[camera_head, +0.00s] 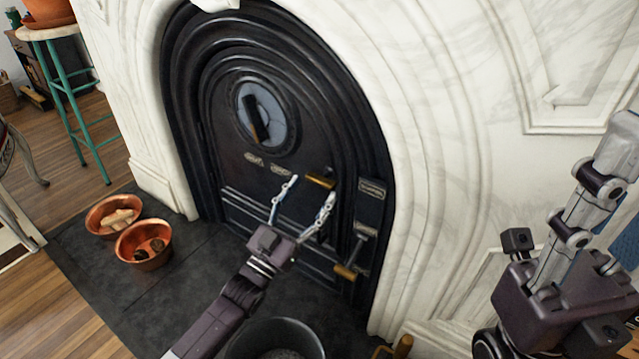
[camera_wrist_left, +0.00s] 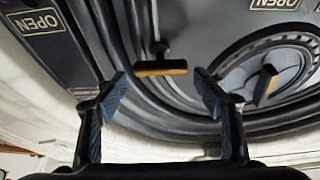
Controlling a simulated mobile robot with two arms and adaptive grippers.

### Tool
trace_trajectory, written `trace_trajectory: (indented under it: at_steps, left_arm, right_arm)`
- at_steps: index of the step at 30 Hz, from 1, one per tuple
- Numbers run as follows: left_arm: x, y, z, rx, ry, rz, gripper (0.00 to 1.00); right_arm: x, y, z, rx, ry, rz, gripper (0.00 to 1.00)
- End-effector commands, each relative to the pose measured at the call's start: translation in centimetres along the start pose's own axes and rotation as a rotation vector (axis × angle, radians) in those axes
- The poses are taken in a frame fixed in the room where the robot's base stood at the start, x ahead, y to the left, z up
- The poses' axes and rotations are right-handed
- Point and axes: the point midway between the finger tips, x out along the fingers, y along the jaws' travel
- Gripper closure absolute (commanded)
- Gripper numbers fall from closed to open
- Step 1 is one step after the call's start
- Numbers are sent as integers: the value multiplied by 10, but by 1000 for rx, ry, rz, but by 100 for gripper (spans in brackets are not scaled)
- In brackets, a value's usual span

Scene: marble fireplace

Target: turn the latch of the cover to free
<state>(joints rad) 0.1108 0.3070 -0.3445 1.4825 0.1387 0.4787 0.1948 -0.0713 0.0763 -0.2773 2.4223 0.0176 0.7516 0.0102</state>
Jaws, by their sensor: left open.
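The cover (camera_head: 225,160) is a black arched panel in a marble fireplace, with a round glass window. A brass-tipped handle (camera_head: 320,179) sticks out below and right of the window; it also shows in the left wrist view (camera_wrist_left: 160,68). A second brass-tipped handle (camera_head: 346,272) sits lower right. Which one is the latch I cannot tell. My left gripper (camera_head: 313,187) is open close to the upper handle. In the wrist view the handle lies between the open fingertips (camera_wrist_left: 160,76), apart from both. My right gripper (camera_head: 598,185) is at the right edge, partly cut off.
Label plates, some reading OPEN in the wrist view (camera_wrist_left: 40,20), are on the cover. Two copper bowls (camera_head: 144,244) stand on the dark hearth at left. A dark bucket (camera_head: 274,342) stands below my left arm.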

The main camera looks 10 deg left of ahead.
Motion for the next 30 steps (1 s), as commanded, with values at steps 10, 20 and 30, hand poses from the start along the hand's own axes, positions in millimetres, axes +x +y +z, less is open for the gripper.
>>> trace_trajectory:
  at_steps: [10, 20, 30]
  left_arm:
    - [41, 1, 2, 0, -1, 0, 36]
    - [43, 0, 1, 0, -3, 0, 41]
    - [43, 0, 1, 0, -3, -1, 78]
  right_arm:
    - [6, -2, -4, -6, 45, -18, 60]
    - [11, -12, -4, -6, 46, -32, 60]
    - [11, -12, -4, -5, 47, -31, 60]
